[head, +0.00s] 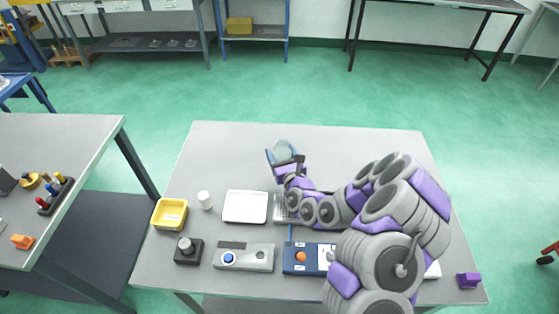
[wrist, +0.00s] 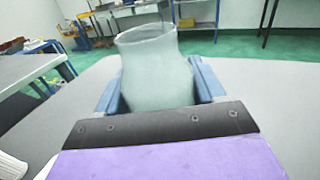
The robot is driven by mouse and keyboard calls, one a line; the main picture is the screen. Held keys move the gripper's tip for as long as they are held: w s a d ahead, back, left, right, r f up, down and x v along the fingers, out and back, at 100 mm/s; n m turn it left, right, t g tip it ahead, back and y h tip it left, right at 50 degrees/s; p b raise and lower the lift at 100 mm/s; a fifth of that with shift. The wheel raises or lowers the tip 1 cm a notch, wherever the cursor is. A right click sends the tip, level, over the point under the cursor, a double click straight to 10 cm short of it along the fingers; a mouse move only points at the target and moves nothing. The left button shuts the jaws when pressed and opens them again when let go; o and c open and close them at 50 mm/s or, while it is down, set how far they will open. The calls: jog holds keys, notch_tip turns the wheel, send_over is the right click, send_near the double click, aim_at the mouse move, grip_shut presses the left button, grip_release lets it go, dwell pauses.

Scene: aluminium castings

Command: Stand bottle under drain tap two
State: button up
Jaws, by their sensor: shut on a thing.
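My gripper (head: 284,157) is shut on a pale, translucent grey-green bottle (wrist: 157,62). In the wrist view the bottle sits between the two blue fingers, its wide open mouth at the top and its lower part hidden behind the gripper. In the head view the bottle (head: 283,146) shows small beyond the gripper, over the far middle of the grey table (head: 340,140). I cannot make out drain tap two for certain. A grey block with a blue knob (head: 229,257) and a blue block with an orange knob (head: 300,257) stand at the table's front, the blue one partly behind my arm.
A white tray (head: 245,207), a small white cylinder (head: 205,199), a yellow bin (head: 170,214) and a dark block with a round knob (head: 187,250) stand left of my arm. A purple block (head: 468,280) is front right. The table's far strip is clear.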

jog(key=shift+w+a, duration=0.1)
jog(key=shift+w, duration=0.15)
jog(key=shift+w+d+r, duration=0.1)
jog(key=shift+w+d, duration=0.2)
jog(key=shift+d, duration=0.1)
jog(key=f, duration=0.1)
jog(key=f+b, duration=0.2)
jog(key=shift+d+f, duration=0.3)
jog(key=shift+a, duration=0.65)
jog(key=o, duration=0.7)
jog(key=shift+c, duration=0.2)
jog(key=o, duration=0.4)
jog(key=shift+d, duration=0.6)
jog(key=shift+a+r, duration=0.1)
jog(key=shift+a, duration=0.05)
